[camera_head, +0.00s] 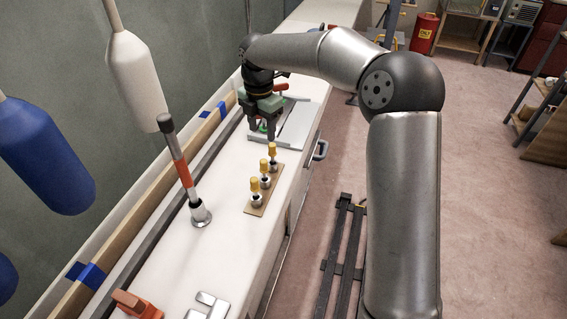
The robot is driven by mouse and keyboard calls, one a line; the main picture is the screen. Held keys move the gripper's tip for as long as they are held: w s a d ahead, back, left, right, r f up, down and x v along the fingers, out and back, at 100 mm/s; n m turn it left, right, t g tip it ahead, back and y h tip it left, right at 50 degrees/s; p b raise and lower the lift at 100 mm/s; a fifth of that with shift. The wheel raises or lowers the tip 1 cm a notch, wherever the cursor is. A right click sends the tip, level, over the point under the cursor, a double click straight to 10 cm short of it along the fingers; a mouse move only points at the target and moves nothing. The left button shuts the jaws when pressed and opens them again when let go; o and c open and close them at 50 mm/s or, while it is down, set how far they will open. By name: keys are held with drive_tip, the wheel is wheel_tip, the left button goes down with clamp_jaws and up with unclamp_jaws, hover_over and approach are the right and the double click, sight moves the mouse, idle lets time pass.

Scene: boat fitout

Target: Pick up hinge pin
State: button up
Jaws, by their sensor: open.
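My gripper (261,132) points down over a grey plate-like fixture (298,124) on the white counter. Its two dark fingers are apart. A small green part (263,127) shows between or just behind the fingertips; I cannot tell whether they touch it. No hinge pin can be made out for certain; the fingers hide part of the fixture. A red-handled part (281,87) is just behind the gripper.
Several yellow-topped fittings (264,166) stand on a brown strip (256,210) nearer the camera. An upright orange-banded post (181,165) stands left of them. Silver brackets (208,306) and an orange tool (137,306) lie in front. White (136,80) and blue (45,155) fenders hang at left.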

approach(264, 168)
drive_tip(key=f, duration=0.3)
drive_tip(key=w+f, duration=0.1)
drive_tip(key=f, duration=0.1)
drive_tip(key=shift+a+f, duration=0.1)
drive_tip(key=shift+f, duration=0.05)
drive_tip(key=shift+w+f+p, duration=0.1)
drive_tip(key=shift+f+p, duration=0.3)
drive_tip(key=shift+f, duration=2.6)
drive_tip(key=c, duration=1.1)
